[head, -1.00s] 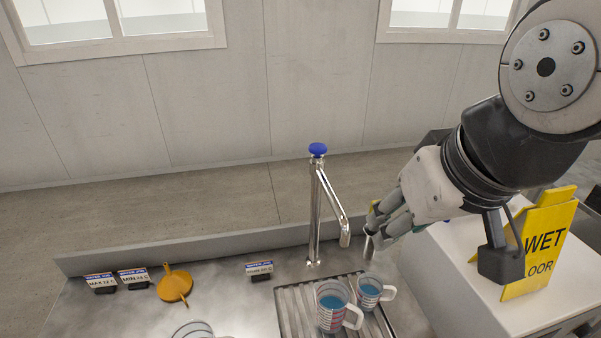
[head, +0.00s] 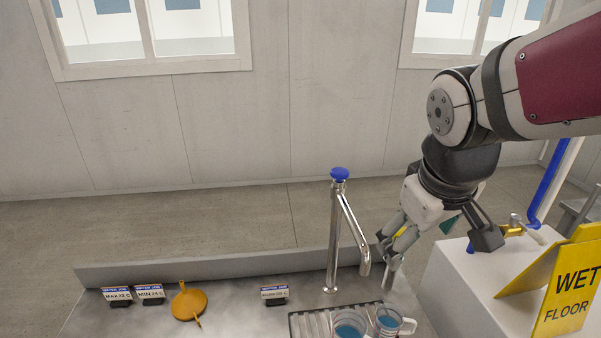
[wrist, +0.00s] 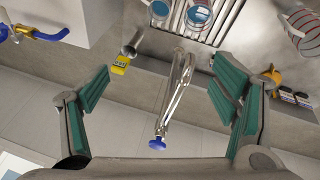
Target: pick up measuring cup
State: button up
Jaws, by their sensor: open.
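Two clear measuring cups with blue liquid, the left one (head: 348,326) and the right one (head: 388,321), stand side by side on the ribbed drain grate, cut off by the bottom edge of the head view. They also show at the top of the wrist view, one (wrist: 200,17) lower than the other (wrist: 160,9). A third, red-marked clear cup (wrist: 304,24) lies at the upper right there, partly out of frame. My gripper (head: 391,262) is open and empty, right of the faucet and above and behind the cups. Its green-padded fingers (wrist: 163,92) are spread wide, with the faucet between them.
The tall faucet (head: 333,240) with a blue knob stands behind the grate (head: 310,324), close to my gripper. A metal cylinder (wrist: 132,42) and yellow item (wrist: 121,64) are near. Orange funnel (head: 188,303) and label signs are left; a white box (head: 460,300) with a yellow sign (head: 570,290) right.

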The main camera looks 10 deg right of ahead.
jog(key=w+d+f+n+g, duration=0.1)
jog(key=w+d+f+n, duration=0.1)
jog(key=w+d+f, duration=0.3)
jog(key=w+f+n+g, duration=0.1)
jog(key=w+f+n, duration=0.15)
jog(key=f, duration=0.45)
jog(key=n+g+y+b, duration=0.1)
jog(key=n+g+y, duration=0.1)
jog(key=n, duration=0.1)
send_near(393, 317)
jog(key=s+a+f, duration=0.1)
jog(key=s+a, duration=0.1)
jog(key=shift+m, duration=0.25)
jog(key=f, duration=0.4)
jog(key=shift+s+f, duration=0.3)
jog(key=shift+s, duration=0.1)
jog(key=shift+w+f, duration=0.1)
jog(key=shift+f, duration=0.35)
jog(key=c, duration=1.3)
jog(key=shift+c, duration=0.2)
jog(key=shift+r, duration=0.15)
